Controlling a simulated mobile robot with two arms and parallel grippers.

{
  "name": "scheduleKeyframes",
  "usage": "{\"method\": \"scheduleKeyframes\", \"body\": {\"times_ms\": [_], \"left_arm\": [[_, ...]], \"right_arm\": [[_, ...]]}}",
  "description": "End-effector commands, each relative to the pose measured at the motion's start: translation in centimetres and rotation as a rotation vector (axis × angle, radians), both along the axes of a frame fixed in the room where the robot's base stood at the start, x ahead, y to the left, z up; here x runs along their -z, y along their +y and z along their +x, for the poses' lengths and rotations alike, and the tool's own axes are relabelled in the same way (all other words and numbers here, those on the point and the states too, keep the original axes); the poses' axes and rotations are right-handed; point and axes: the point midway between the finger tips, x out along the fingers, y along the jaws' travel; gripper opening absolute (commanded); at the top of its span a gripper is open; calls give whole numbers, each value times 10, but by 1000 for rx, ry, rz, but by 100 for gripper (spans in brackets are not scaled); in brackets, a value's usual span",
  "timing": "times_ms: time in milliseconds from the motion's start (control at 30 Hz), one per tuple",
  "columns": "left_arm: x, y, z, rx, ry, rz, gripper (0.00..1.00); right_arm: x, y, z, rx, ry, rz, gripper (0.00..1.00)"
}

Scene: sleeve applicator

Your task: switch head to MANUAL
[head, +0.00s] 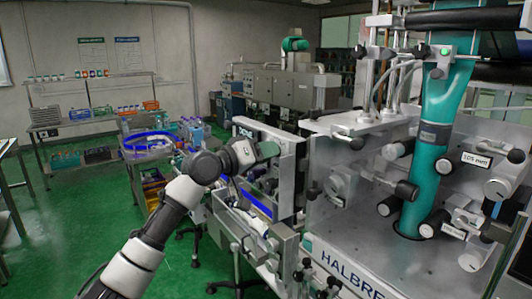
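The sleeve applicator (335,262), lettered "HALBRE", fills the right side of the head view. Its upright teal sleeve tube (430,165) runs down into the silver deck among black rollers and knobs. No switch marked MANUAL can be made out. My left arm comes in from the lower left. My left gripper (262,151) is at the machine's left side, in front of or beside a grey upright plate (288,170); I cannot tell if it touches anything. Its fingers are too small and turned away to show whether they are open. My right gripper is not in view.
A conveyor section (240,222) with rails and knobs lies below my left gripper. A blue oval bottle feeder (150,143) stands behind my arm. Benches (75,125) with bottles and crates line the back left. Green floor (85,215) is clear at the left.

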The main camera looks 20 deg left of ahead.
Motion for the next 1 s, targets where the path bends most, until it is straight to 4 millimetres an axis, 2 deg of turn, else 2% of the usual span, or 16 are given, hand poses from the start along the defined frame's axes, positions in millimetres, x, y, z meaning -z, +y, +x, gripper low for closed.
{"method": "scheduleKeyframes", "body": {"times_ms": [33, 167, 533, 1000], "left_arm": [[1, -1, 0, 1, 2, 2, 33], [1, 0, 0, 0, 2, 1, 53], [2, 5, -5, -1, -1, 1, 53], [5, 56, -71, -1, 0, 3, 53]], "right_arm": [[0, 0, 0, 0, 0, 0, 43], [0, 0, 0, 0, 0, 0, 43], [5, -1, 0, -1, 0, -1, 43], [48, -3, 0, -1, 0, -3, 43]]}}
